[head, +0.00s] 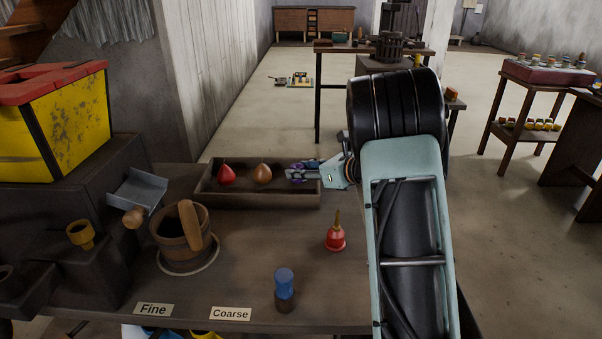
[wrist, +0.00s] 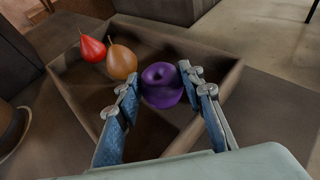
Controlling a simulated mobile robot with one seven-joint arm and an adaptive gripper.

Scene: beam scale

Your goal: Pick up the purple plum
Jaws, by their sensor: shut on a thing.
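The purple plum (wrist: 162,85) is between the two fingertips of my gripper (wrist: 158,88) in the wrist view, with a finger against each side. My gripper is shut on it. In the head view my gripper (head: 303,171) is at the right end of the wooden tray (head: 262,200), and only a bit of purple shows there, mostly hidden by the fingers. I cannot tell whether the plum touches the tray floor.
A red fruit (head: 226,176) and a brown-orange pear-shaped fruit (head: 263,175) sit in the tray, left of my gripper. A red bell (head: 336,236), a blue-topped cylinder (head: 284,287) and a wooden mortar (head: 181,237) stand nearer on the table.

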